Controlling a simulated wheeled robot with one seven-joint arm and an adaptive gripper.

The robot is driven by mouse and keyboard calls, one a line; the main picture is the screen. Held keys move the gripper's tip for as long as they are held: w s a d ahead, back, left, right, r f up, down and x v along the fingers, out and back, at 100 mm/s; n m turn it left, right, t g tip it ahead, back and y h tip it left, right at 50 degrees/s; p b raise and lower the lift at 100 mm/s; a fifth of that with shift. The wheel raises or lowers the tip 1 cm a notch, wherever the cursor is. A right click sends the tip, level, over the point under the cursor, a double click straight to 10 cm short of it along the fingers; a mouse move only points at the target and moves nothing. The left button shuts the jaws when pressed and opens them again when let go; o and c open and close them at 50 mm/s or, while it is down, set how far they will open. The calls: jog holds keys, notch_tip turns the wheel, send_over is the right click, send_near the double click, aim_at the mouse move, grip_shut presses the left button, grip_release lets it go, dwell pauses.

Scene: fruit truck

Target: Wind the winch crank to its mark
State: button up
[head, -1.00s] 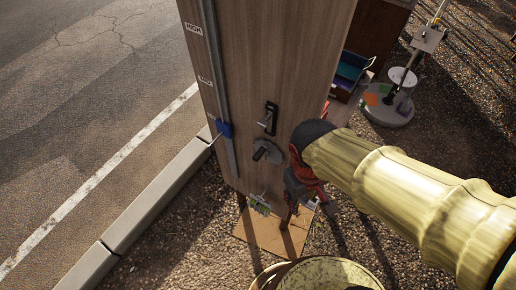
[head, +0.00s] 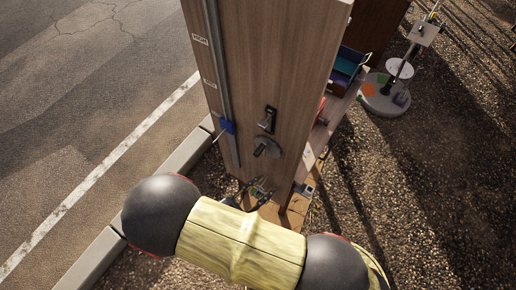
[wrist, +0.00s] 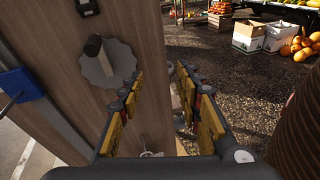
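The winch's grey toothed disc (head: 272,149) with its dark, blunt crank handle (head: 260,150) sits on the wooden panel (head: 285,75). The disc (wrist: 118,66) and handle (wrist: 93,46) show at the upper left of the wrist view. A blue slider (head: 228,126) is on the vertical rail beside labels, one reading HIGH (head: 200,40). My gripper (wrist: 161,76) is open and empty, its yellow-padded fingers right of and below the disc, apart from the handle. In the head view my gripper is mostly hidden low by the panel. I cannot make out the crank's mark.
A black lever-like fitting (head: 267,119) is on the panel just above the disc. Shelves with a blue bin (head: 345,68) lie right of the panel. A round stand (head: 386,97) is farther right. White boxes (wrist: 258,37) and pumpkins (wrist: 301,46) stand beyond on open gravel.

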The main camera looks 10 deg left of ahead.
aim_at(258, 152)
jog(key=w+a+r+n+t+y, duration=0.2)
jog(key=w+a+r+t, duration=0.15)
jog(key=a, duration=0.35)
jog(key=p+x, duration=0.1)
jog(key=x, duration=0.7)
jog(key=shift+w+d+r, duration=0.1)
jog(key=shift+w, duration=0.1)
jog(key=shift+c, duration=0.6)
jog(key=c, duration=0.8)
